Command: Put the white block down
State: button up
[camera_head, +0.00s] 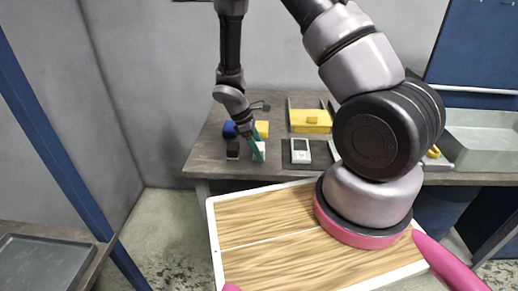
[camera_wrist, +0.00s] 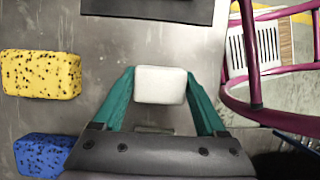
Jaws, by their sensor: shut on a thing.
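The white block (camera_wrist: 161,85) is between the two green fingers of my gripper (camera_wrist: 160,76) in the wrist view. The fingers touch its left and right sides, so my gripper is shut on it. In the head view my gripper (camera_head: 258,152) is over the front left part of the grey table (camera_head: 208,152), and a small part of the white block (camera_head: 262,147) shows beside the green fingers. I cannot tell whether the block's underside touches the table.
A yellow speckled sponge (camera_wrist: 40,74) and a blue one (camera_wrist: 42,155) lie left of my gripper in the wrist view. A dark mat (camera_wrist: 150,8) lies beyond the block. The head view shows a yellow box (camera_head: 311,122) and a grey metal bin (camera_head: 485,130).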

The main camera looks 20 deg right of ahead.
jog(key=shift+f, duration=0.1)
jog(key=o, duration=1.5)
jog(key=shift+o, duration=0.2)
jog(key=v, duration=1.3)
jog(key=s+d+r+m+t+y, duration=0.1)
jog(key=s+d+r+m+y, duration=0.2)
jog(key=r, duration=0.6)
jog(key=d+r+m+t, duration=0.1)
jog(key=d+r+m, duration=0.3)
jog(key=r, duration=0.5)
jog(key=s+d+r+m+t+y, duration=0.3)
jog(key=s+r+m+t, duration=0.3)
jog(key=s+r+m, duration=0.5)
notch_tip(320, 180, up, 3)
jog(key=shift+s+d+r+m+t, duration=0.1)
jog(key=shift+s+d+m+t, duration=0.25)
jog(key=shift+s, duration=0.7)
